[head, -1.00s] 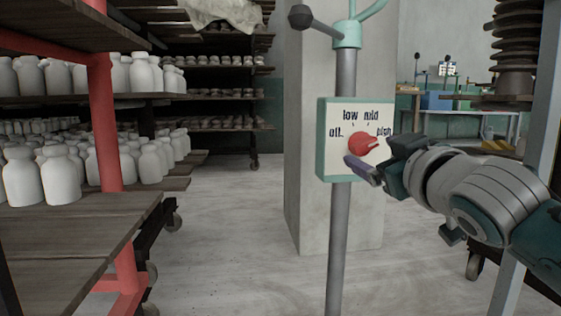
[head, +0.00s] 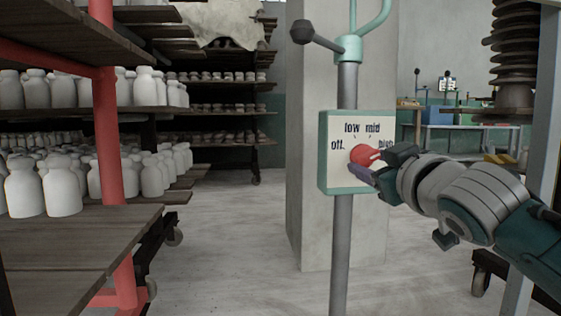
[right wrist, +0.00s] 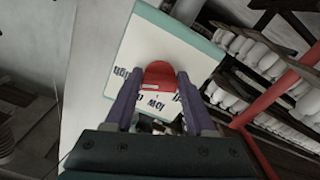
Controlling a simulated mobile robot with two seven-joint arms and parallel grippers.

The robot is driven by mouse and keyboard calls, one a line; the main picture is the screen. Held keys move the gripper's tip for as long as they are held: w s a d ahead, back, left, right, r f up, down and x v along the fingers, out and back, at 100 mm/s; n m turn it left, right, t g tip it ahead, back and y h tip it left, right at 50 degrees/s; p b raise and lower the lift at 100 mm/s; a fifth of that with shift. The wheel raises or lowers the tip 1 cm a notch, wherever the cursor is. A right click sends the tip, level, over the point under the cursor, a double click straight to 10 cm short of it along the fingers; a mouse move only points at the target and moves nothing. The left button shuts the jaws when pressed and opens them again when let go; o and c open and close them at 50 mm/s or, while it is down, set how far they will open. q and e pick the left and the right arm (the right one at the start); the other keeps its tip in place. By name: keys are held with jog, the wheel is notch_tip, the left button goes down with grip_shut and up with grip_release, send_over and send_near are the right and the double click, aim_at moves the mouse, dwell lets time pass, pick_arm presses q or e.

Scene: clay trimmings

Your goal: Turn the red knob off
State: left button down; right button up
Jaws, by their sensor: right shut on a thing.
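The red knob (head: 363,154) sits on a white panel (head: 338,125) with a green frame, marked off, low, mid and high. The panel is fixed to a grey pole. My right gripper (head: 366,168) comes in from the right and is at the knob. In the right wrist view, the red knob (right wrist: 158,76) lies between the tips of my right gripper's two purple fingers (right wrist: 157,90), which are shut on it. The knob's pointer is partly hidden by the gripper in the head view, and its exact setting is hard to read. My left gripper is not in view.
Wooden shelves (head: 80,240) with white jars (head: 62,188) and a red post (head: 108,130) stand at the left. A concrete pillar (head: 305,190) is behind the pole (head: 341,240). A black ball-ended lever (head: 302,32) sticks out above the panel. The floor between is clear.

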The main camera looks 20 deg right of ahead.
grip_shut()
